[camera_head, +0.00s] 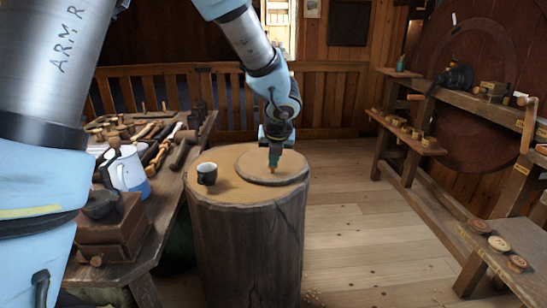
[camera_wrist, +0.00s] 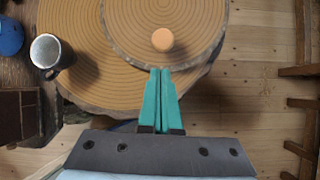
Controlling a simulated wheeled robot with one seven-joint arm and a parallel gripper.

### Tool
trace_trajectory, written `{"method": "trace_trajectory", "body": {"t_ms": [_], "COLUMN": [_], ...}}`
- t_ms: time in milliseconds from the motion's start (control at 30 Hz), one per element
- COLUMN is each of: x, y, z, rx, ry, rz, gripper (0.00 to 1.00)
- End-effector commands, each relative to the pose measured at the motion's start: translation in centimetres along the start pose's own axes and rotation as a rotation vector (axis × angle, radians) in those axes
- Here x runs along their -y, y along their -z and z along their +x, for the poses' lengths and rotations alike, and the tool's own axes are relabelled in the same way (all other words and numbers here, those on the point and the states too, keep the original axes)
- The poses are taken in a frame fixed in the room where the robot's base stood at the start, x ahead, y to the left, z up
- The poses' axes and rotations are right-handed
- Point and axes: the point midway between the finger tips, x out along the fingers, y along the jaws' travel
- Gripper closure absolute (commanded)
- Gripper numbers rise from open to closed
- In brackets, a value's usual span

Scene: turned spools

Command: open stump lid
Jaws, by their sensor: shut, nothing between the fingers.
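The stump (camera_head: 247,240) stands upright on the floor, with a round wooden lid (camera_head: 258,165) lying on the right part of its top. In the wrist view the lid (camera_wrist: 190,20) shows ring grain and a round, light orange-brown knob (camera_wrist: 162,40). My gripper (camera_head: 274,168) is over the lid, pointing down. In the wrist view its green fingers (camera_wrist: 160,72) are together with nothing between them, and their tips appear just below the knob in the picture. In the head view the fingers partly hide the knob. I cannot tell whether they touch it.
A dark mug (camera_head: 207,174) stands on the stump left of the lid; it also shows in the wrist view (camera_wrist: 46,52). A cluttered workbench (camera_head: 165,185) is at the left. Benches (camera_head: 420,140) line the right wall.

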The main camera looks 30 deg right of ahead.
Motion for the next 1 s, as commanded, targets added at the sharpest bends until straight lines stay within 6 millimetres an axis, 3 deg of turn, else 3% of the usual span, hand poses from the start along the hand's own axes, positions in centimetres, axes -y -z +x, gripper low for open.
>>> {"method": "trace_trajectory", "body": {"t_ms": [200, 400, 800, 1000], "x": [0.0, -0.1, -0.1, 0.0], "y": [0.1, 0.1, 0.0, -0.3], "z": [3.9, 5.6, 5.8, 4.8], "rx": [-0.002, -0.001, 0.0, 0.0], "ry": [-0.001, -0.001, 0.0, 0.0], "rz": [0.0, -0.003, -0.004, -0.003], "gripper": [1.0, 1.0, 1.0, 1.0]}}
